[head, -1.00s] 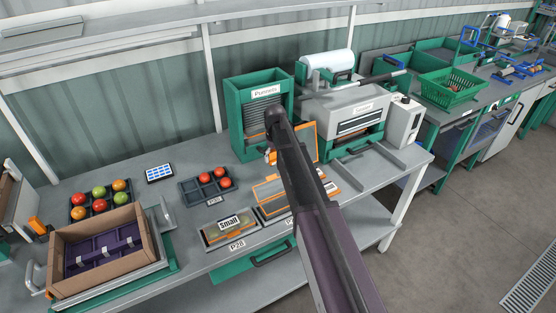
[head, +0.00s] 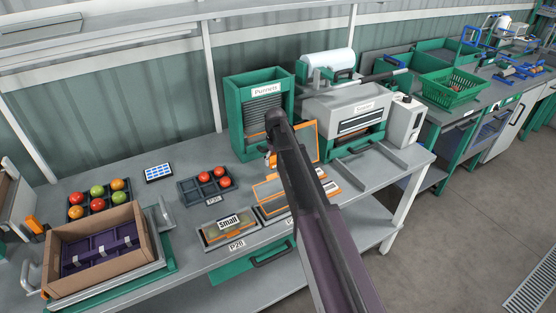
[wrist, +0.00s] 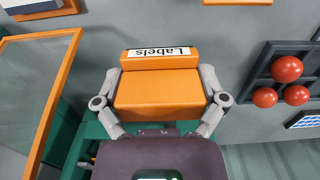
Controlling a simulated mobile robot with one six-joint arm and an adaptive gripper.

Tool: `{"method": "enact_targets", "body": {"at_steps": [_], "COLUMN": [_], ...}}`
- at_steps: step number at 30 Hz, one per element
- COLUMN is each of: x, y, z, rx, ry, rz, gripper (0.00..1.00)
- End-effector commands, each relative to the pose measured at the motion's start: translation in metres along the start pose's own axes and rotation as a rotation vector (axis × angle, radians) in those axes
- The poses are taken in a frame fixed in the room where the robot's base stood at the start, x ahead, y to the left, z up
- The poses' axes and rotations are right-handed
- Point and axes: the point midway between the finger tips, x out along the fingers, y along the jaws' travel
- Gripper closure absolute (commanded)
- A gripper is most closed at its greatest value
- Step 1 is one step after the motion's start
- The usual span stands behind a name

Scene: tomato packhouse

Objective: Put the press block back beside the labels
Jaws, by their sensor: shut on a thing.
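My gripper (wrist: 160,82) is shut on a plain orange block, the press block (wrist: 160,91), with one grey finger on each side. Just beyond it in the wrist view is the Labels sign (wrist: 160,52), white on an orange strip, its text upside down. The strip lies right along the block's far edge; whether they touch I cannot tell. In the head view my arm hides most of the block and gripper, with only a little orange showing left of the arm, in front of the Punnets rack (head: 258,115).
An orange-framed clear panel (wrist: 72,92) stands close on the left in the wrist view. A dark tray with three red tomatoes (head: 205,195) sits left of my arm. The sealer (head: 345,108) stands to the right. Grey bench surface is free between the tray and rack.

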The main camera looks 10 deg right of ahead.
Motion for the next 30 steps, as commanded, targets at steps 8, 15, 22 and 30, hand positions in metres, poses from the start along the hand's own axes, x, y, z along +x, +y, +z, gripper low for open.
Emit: {"method": "enact_targets", "body": {"at_steps": [8,15,22,30], "x": [0.024,0.041,0.055,0.063], "y": [0.000,0.001,0.001,0.001], "z": [0.000,0.000,0.000,0.000], "rx": [0.000,0.001,0.001,0.001], "ry": [0.000,0.000,0.000,0.000], "rz": [0.000,0.000,0.000,0.000], "gripper": [0.43,0.43,0.43,0.43]}}
